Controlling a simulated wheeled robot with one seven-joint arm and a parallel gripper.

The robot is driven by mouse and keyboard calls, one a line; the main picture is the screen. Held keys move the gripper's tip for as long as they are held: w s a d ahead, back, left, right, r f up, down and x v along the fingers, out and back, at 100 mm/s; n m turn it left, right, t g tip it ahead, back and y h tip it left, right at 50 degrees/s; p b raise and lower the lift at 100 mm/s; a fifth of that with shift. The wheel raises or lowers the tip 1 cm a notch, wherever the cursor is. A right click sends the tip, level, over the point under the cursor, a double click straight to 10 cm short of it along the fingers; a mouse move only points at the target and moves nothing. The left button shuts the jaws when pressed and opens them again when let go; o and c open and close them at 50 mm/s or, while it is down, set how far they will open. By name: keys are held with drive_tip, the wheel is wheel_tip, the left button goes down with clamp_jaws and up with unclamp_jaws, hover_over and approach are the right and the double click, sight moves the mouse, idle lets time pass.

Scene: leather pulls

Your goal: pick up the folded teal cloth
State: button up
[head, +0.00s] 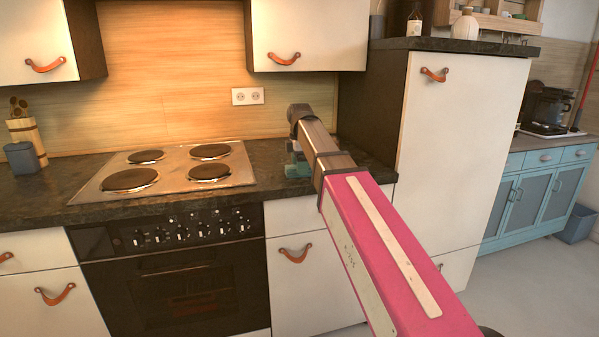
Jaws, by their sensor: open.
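The folded teal cloth (297,169) lies on the dark countertop, just right of the stove. My own arm hides its right part. My pink and brown arm reaches over the counter, and its wrist bends downward above the cloth. My gripper (293,148) is open, pointing down at the cloth and close to it. The fingers are small and partly hidden, so I cannot tell whether they touch the cloth or stand around it.
The steel hob (168,173) with dark round plates lies left of the cloth. A tall white cabinet (455,150) stands close on the right. A wall cabinet (310,35) hangs above. A grey container (22,158) stands at the far left.

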drive_tip(key=shift+f, duration=0.8)
drive_tip(key=c, duration=1)
drive_tip(key=shift+r, duration=0.15)
drive_tip(key=shift+r, duration=0.6)
wheel_tip(320, 180, up, 3)
drive_tip(key=shift+f, duration=0.2)
drive_tip(key=s+a+r, duration=0.2)
drive_tip(key=a+r, duration=0.5)
drive_tip(key=a, duration=0.4)
drive_tip(key=shift+s+a, duration=0.2)
drive_tip(key=shift+s, duration=0.2)
